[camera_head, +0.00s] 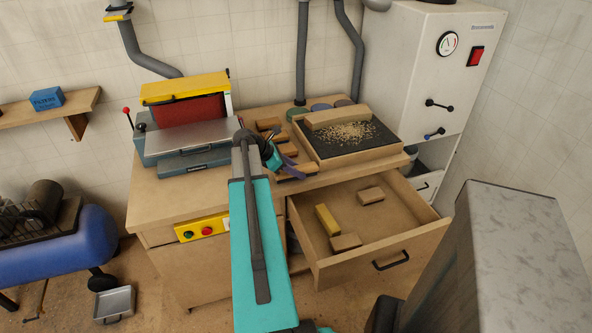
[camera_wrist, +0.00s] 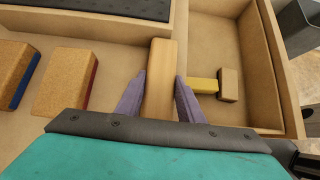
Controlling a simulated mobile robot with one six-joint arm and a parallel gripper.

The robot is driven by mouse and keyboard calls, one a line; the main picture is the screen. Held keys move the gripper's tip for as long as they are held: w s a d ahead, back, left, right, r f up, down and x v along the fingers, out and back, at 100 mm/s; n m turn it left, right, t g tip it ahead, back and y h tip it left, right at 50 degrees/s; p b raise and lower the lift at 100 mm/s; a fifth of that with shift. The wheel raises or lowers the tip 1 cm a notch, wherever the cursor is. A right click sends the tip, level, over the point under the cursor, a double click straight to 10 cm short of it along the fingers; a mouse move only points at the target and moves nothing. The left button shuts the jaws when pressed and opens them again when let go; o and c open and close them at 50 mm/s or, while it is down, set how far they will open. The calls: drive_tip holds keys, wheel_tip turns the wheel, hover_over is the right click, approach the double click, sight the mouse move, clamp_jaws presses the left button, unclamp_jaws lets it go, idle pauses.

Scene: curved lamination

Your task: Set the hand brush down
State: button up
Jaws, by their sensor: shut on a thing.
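In the wrist view, my gripper (camera_wrist: 160,100) has its two purple fingers shut on a long light-wood piece, the hand brush (camera_wrist: 161,62). Its top face shows; any bristles are hidden beneath. In the head view, my gripper (camera_head: 290,168) is over the front part of the workbench, left of the black-topped tray and above the back left edge of the open drawer. My arm hides much of it there, and only a little of the brush shows. I cannot tell whether the brush touches the bench.
The tray (camera_head: 394,156) holds a wood beam (camera_head: 337,117) and a heap of chips (camera_head: 345,133). Several cork-like blocks (camera_wrist: 63,80) lie left of the brush. The open drawer (camera_head: 405,226) holds a yellow block (camera_head: 327,220) and two tan blocks (camera_head: 370,195). A planer (camera_head: 187,135) stands left.

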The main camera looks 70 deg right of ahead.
drive_tip(key=o, duration=1.1)
drive_tip(key=shift+r, duration=0.15)
drive_tip(key=b+v, duration=0.1)
drive_tip(key=v, duration=1.1)
